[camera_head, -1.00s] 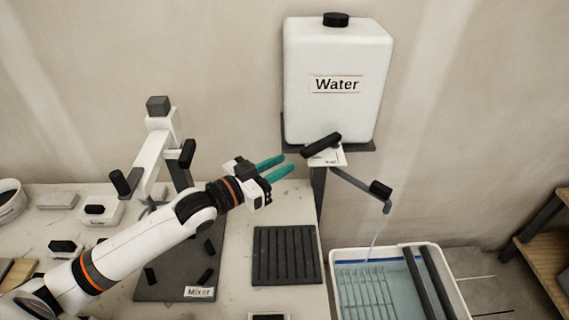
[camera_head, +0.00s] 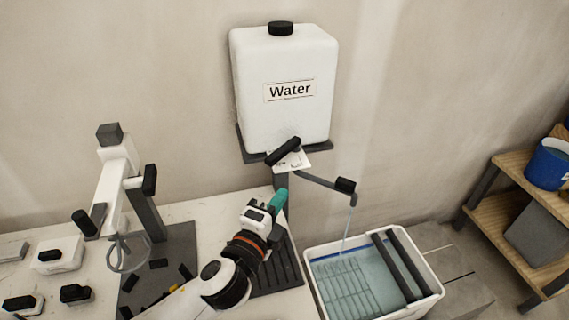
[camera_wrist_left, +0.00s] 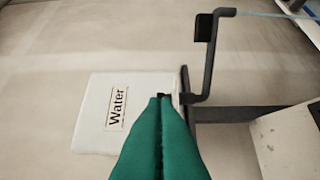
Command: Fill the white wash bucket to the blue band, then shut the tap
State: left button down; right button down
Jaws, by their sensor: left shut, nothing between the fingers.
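The white wash bucket (camera_head: 433,273) stands at lower right in the head view. Grey-blue water and a rack are inside, and the blue band (camera_head: 343,247) shows along the inner back wall above the water. A thin stream falls from the spout (camera_head: 345,186) into the bucket. The tap's black lever (camera_head: 283,151) sits tilted under the white Water tank (camera_head: 285,105). My left gripper (camera_head: 280,198) is shut and empty, below the lever and apart from it in the picture. Its green fingers (camera_wrist_left: 160,110) are together in the left wrist view, partly covering the tank's edge. My right gripper is not seen.
Two dark bars (camera_head: 399,266) lie across the bucket's right side. A mixer stand (camera_head: 145,200) is on the table at left. A dark ribbed mat (camera_head: 277,270) lies beside my gripper. Wooden shelves (camera_head: 490,205) with a blue bucket (camera_head: 549,163) stand at right.

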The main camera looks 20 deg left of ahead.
aim_at(279, 165)
pick_arm(q)
jog(key=w+a+p, duration=0.1)
jog(key=w, duration=0.2)
jog(key=w+a+p, duration=0.1)
jog(key=w, duration=0.2)
jog(key=w+a+p, duration=0.1)
jog(key=w, duration=0.3)
jog(key=shift+p, duration=0.4)
jog(key=shift+a, duration=0.1)
jog(key=shift+a+m+h, duration=0.1)
jog(key=shift+m+h, duration=0.2)
jog(key=shift+h, duration=0.2)
